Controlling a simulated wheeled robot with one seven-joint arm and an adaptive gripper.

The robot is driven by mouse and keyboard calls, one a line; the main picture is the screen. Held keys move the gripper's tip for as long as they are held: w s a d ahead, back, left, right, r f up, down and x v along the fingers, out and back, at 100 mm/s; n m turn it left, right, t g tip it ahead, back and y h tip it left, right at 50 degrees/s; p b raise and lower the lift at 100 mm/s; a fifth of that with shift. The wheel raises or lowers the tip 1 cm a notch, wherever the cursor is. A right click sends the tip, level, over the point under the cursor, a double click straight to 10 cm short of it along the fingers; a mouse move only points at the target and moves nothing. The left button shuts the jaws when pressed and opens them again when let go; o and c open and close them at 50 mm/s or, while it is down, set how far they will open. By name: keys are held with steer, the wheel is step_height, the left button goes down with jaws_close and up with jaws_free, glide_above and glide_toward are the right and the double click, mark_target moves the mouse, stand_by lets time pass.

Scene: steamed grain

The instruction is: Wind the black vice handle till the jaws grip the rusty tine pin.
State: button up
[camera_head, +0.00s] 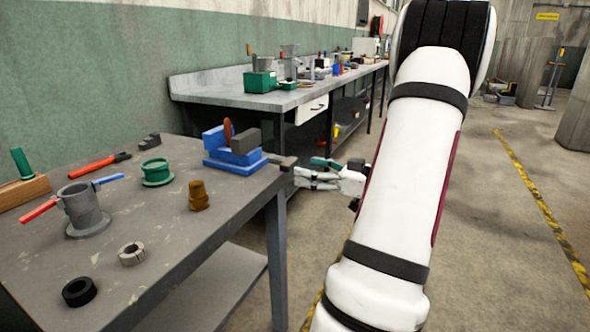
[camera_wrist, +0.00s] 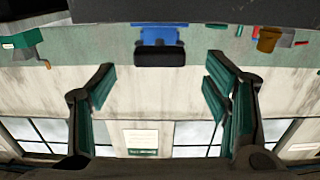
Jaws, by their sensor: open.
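The blue vice (camera_head: 235,158) stands at the right end of the near bench, with dark grey jaws on top. The rusty tine pin (camera_head: 228,130) stands upright at the jaws; I cannot tell whether they touch it. The black vice handle (camera_head: 283,161) sticks out from the vice's right side, at the bench edge. My gripper (camera_head: 304,178) is just right of the handle, beyond the bench edge, open and empty. In the wrist view the fingers (camera_wrist: 160,88) are spread apart, with the blue vice (camera_wrist: 155,34) and black handle (camera_wrist: 160,56) ahead at the top centre.
On the near bench (camera_head: 110,240) lie a brown lump-like part (camera_head: 199,196), a green ring part (camera_head: 157,172), a grey cylinder fixture (camera_head: 83,209), a red tool (camera_head: 98,165) and two small rings. A longer bench (camera_head: 225,96) stands behind. The floor right of my arm is open.

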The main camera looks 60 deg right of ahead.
mark_target(294, 166)
steer(key=shift+w+a, duration=0.15)
steer(key=shift+w, duration=2.1)
steer(key=c, duration=1.2)
